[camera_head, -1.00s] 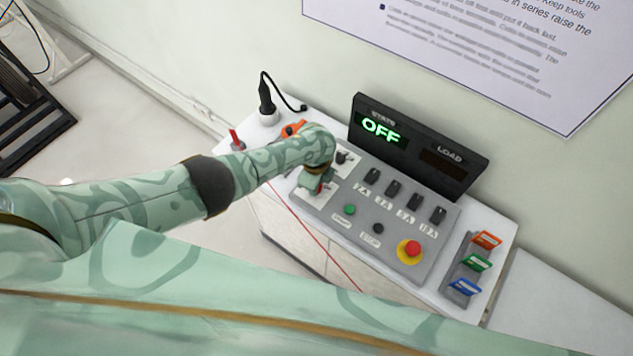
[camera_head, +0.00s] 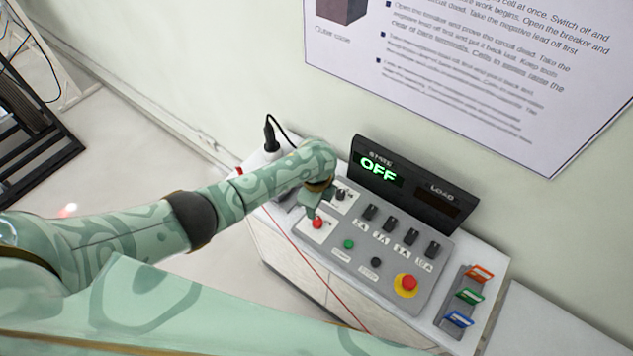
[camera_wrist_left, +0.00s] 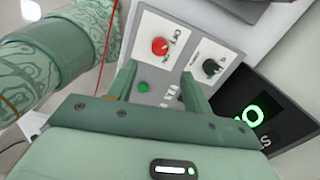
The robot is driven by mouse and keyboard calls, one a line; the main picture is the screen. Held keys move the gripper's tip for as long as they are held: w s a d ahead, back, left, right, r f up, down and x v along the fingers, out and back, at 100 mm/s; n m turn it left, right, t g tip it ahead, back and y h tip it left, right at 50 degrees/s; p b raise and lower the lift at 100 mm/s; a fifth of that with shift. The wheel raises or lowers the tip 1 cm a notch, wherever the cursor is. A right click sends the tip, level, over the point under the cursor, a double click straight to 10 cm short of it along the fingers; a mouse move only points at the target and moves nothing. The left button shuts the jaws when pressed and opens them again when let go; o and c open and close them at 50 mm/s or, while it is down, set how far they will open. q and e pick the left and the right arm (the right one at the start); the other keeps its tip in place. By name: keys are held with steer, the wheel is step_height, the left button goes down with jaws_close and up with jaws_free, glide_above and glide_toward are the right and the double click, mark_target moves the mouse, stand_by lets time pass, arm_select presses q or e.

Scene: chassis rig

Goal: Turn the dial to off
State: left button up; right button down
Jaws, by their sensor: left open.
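The grey control panel (camera_head: 388,254) carries a red knob (camera_head: 318,222) on a white plate and a black knob (camera_head: 341,194) on another white plate. In the left wrist view, the red knob (camera_wrist_left: 160,46) lies beyond the fingertips and the black knob (camera_wrist_left: 211,67) is to its right. I cannot tell which knob is the dial. The state display (camera_head: 378,170) glows green with OFF. My left gripper (camera_wrist_left: 159,76) is open and empty, apart from both knobs; in the head view it is above the panel's left end, partly hidden by its wrist. My right gripper is not in view.
Several black switches (camera_head: 388,224), a green button (camera_head: 349,244), a black button (camera_head: 376,262) and a red emergency button (camera_head: 406,283) are on the panel. Coloured cards (camera_head: 469,296) stand at the right. A black plug with a cable (camera_head: 271,138) stands at the back left.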

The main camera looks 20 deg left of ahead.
arm_select(q)
step_height(320, 180, up, 6)
steer(key=p, duration=0.1)
steer(key=shift+r+p, duration=0.15)
steer(key=shift+p, duration=0.15)
